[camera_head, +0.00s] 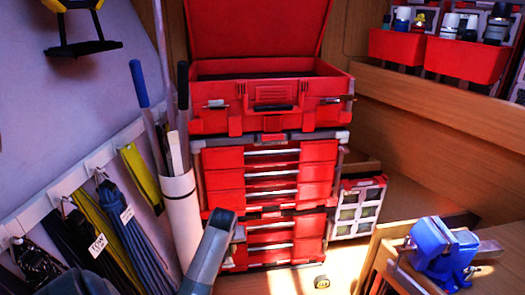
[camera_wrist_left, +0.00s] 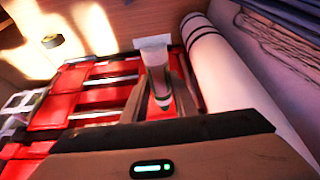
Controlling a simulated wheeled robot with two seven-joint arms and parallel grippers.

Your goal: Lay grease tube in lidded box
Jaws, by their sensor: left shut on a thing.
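The grease tube (camera_wrist_left: 156,68), pale with a flat white end and a narrow nozzle end, shows in the left wrist view. My left gripper (camera_wrist_left: 160,100) is shut on it. In the head view my grey left arm comes up from the bottom, in front of the drawers; its fingers and the tube cannot be made out there. The lidded box (camera_head: 270,122) is a red toolbox on top of the drawer stack, with its lid (camera_head: 257,28) raised at the back. Its floor is hidden by the front wall. My right gripper is not in view.
Red drawers (camera_head: 265,170) stand below the box. A white cylinder (camera_head: 182,215) holding long rods stands close on the left. Straps (camera_head: 130,225) hang on the left wall. A blue vise (camera_head: 440,248) is at lower right; red bins (camera_head: 465,58) sit on a shelf.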

